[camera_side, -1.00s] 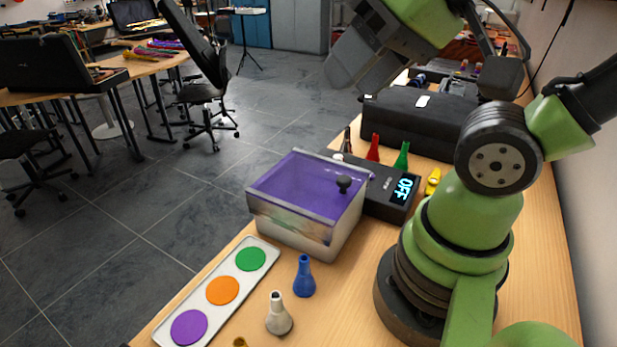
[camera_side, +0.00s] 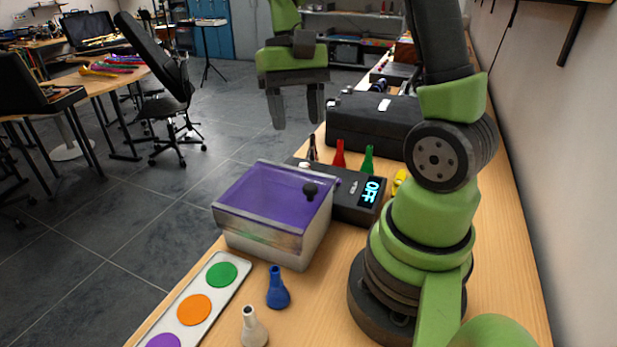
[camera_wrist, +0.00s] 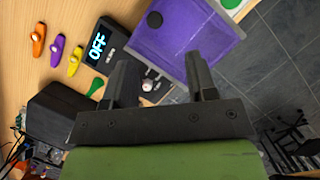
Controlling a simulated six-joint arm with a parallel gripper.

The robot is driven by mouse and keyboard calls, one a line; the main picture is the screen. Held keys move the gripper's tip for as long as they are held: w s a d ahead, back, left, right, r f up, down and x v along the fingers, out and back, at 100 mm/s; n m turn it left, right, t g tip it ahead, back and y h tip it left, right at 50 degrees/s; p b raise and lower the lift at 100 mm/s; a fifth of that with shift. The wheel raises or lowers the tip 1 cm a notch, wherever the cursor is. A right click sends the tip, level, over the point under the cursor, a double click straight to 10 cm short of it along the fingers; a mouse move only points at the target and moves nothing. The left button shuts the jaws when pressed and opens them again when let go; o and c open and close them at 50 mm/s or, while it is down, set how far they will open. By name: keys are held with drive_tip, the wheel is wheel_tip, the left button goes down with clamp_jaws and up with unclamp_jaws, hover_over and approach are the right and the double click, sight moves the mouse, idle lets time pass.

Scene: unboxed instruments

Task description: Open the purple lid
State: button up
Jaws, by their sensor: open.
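My gripper (camera_side: 295,110) is open and empty, pointing down, above and behind the box in the side view. In the wrist view its fingers (camera_wrist: 161,82) are spread apart, and the right finger overlaps the lid's edge in the picture.
A black device reading "OFF" (camera_side: 350,208) stands right beside the box. A blue flask (camera_side: 277,290), a whitish flask (camera_side: 253,328) and a tray with coloured discs (camera_side: 235,287) are in front. A black case (camera_side: 372,125) is behind.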

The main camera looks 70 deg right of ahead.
sight(310, 186)
drive_tip(key=shift+g+y, duration=0.3)
drive_tip(key=shift+g, duration=0.1)
drive_tip(key=x, duration=0.7)
drive_tip(key=d+x, duration=0.1)
drive_tip(key=x, duration=0.3)
drive_tip(key=shift+w+d+f, duration=0.1)
drive_tip(key=shift+w+f, duration=0.05)
drive_tip(key=shift+w, duration=0.05)
drive_tip(key=shift+c, duration=0.5)
